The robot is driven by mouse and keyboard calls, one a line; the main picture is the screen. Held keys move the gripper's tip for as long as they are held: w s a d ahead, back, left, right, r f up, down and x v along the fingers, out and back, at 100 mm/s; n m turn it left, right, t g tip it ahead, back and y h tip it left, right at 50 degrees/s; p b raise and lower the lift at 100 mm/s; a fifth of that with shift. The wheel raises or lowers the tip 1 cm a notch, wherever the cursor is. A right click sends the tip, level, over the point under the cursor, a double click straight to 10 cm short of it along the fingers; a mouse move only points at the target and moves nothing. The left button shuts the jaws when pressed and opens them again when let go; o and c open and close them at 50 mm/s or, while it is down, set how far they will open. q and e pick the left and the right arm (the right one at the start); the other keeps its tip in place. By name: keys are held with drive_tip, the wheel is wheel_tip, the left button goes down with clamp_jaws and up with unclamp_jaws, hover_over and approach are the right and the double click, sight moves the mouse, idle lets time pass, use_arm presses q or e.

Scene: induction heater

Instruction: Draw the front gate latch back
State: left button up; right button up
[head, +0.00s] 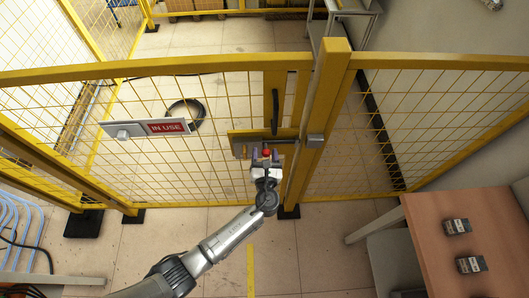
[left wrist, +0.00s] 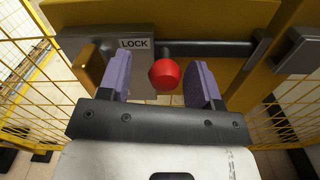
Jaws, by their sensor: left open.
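The front gate (head: 215,110) is a yellow mesh panel. Its latch is a dark horizontal bolt (left wrist: 215,48) with a red knob (left wrist: 165,74), beside a plate marked LOCK (left wrist: 134,44). The bolt reaches right toward a grey keeper (left wrist: 302,50) on the yellow post (head: 322,110). The red knob also shows in the head view (head: 267,152). My left gripper (head: 266,157) is open at the latch. In the left wrist view its purple fingers (left wrist: 162,85) stand on either side of the red knob, with gaps on both sides. My right gripper is not in view.
An IN USE sign (head: 167,127) hangs on the gate's mesh, left of the latch. A dark vertical handle (head: 275,112) is above the latch. A wooden table (head: 440,208) with two small dark boxes stands at right. The floor before the gate is mostly clear.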

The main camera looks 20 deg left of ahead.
use_arm(q)
drive_tip(key=v, duration=1.3)
drive_tip(key=shift+s, duration=0.2)
drive_tip(key=shift+f, duration=0.1)
